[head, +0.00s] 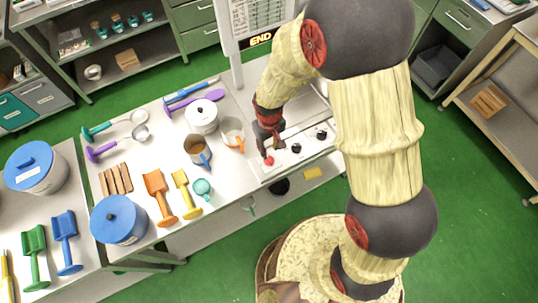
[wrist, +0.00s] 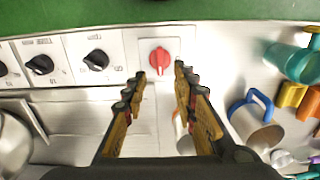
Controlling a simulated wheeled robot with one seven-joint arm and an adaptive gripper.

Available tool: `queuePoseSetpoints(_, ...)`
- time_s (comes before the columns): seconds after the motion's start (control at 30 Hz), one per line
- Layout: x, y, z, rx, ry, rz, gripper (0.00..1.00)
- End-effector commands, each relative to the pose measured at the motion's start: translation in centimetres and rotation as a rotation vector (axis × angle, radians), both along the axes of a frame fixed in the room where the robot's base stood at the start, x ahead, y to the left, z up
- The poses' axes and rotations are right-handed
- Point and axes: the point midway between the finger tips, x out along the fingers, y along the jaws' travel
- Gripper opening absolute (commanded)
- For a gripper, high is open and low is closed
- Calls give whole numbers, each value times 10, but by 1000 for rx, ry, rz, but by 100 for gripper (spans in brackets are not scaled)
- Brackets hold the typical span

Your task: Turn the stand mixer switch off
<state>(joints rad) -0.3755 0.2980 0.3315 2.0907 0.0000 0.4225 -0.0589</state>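A red knob (wrist: 159,61) sits on a pale square plate at the right end of a row of controls in the wrist view, its grip ridge roughly upright in the picture. It also shows in the head view (head: 268,161), at the counter's front edge. No label naming it as the mixer switch is readable, and I cannot make out a stand mixer. My gripper (wrist: 161,72) is open and empty, its fingertips on either side of the knob in the picture. I cannot tell whether they touch it. In the head view my gripper (head: 266,148) is just behind the knob, partly hidden by my arm.
Black knobs (wrist: 96,60) line the panel left of the red one in the wrist view. A mug with a blue handle (wrist: 256,122) and an orange-handled cup (head: 232,133) stand near my gripper. A white lidded pot (head: 201,116) is farther back. Green floor lies beyond the counter's edge.

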Motion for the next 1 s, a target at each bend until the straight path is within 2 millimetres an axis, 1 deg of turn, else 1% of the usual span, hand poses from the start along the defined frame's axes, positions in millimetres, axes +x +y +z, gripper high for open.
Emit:
queuePoseSetpoints(0.17,-1,-1,-22,-1,3,2,28)
queuePoseSetpoints(0.3,-1,0,-44,-1,2,2,28)
queuePoseSetpoints(0.5,0,0,-67,0,1,2,28)
queuePoseSetpoints(0.63,0,0,-74,0,-1,2,28)
queuePoseSetpoints(0.9,0,0,-75,0,-1,2,28)
queuePoseSetpoints(1.0,0,0,-75,0,-1,2,23)
